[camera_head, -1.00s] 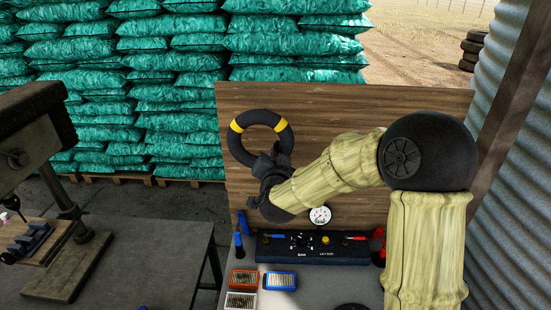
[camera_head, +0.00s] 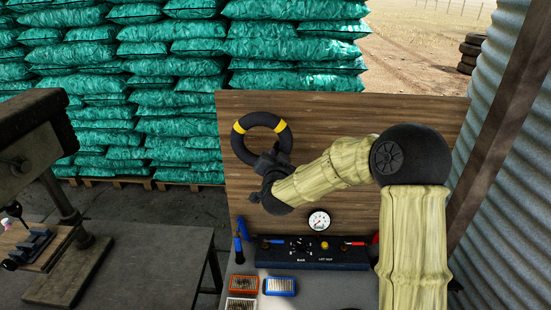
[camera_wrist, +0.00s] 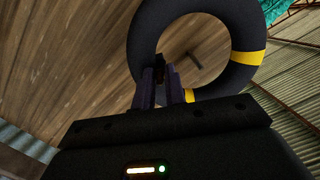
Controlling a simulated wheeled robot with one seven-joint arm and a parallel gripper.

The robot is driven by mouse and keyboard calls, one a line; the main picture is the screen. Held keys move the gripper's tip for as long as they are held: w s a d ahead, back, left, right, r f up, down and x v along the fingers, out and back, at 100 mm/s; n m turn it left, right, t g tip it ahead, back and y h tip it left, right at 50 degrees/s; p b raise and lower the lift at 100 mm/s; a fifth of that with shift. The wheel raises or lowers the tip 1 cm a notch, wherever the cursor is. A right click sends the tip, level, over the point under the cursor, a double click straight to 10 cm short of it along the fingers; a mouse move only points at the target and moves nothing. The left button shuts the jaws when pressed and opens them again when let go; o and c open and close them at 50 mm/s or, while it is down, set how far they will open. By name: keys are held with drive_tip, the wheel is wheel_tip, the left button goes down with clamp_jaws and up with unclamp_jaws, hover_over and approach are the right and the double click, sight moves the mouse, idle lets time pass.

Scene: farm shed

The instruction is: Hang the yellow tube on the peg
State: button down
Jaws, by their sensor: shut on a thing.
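The tube (camera_head: 236,145) is a black ring with yellow bands, held up in front of the wooden board. My gripper (camera_head: 271,162) is shut on its lower right side in the head view. In the wrist view the tube (camera_wrist: 148,30) arches above my gripper (camera_wrist: 164,85), whose fingers pinch its near edge. A small dark peg (camera_wrist: 195,60) on the board shows through the ring's opening in the wrist view. I cannot tell how far the ring is from the peg's tip. In the head view I cannot make out the peg.
The wooden board (camera_head: 345,125) stands behind a bench with a black control panel (camera_head: 310,256), a gauge (camera_head: 319,221) and several small filter-like boxes (camera_head: 280,286). A drill press (camera_head: 30,140) is at left. A corrugated wall (camera_head: 505,170) is at right. Green sacks (camera_head: 170,90) are stacked behind.

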sight(277, 146)
drive_tip(key=shift+w+d+f+p, duration=0.1)
drive_tip(key=shift+w+p, duration=0.45)
drive_tip(key=shift+w, duration=0.9)
drive_tip(key=shift+w+d+f+p, duration=0.1)
drive_tip(key=shift+w+p, duration=0.4)
drive_tip(key=shift+w, duration=0.9)
drive_tip(key=shift+w+f+b, duration=0.65)
drive_tip(key=shift+w+f, duration=0.05)
drive_tip(key=shift+w, duration=0.3)
drive_tip(key=shift+f+b, duration=0.3)
drive_tip(key=shift+b, duration=0.15)
drive_tip(key=shift+s+a, duration=0.1)
drive_tip(key=c, duration=1.4)
unclamp_jaws()
drive_tip(key=shift+o, duration=0.2)
drive_tip(key=s+r+b, duration=0.2)
drive_tip(key=s+b, duration=0.5)
drive_tip(key=s, duration=1)
drive_tip(key=shift+d, duration=0.4)
drive_tip(key=shift+s, duration=0.1)
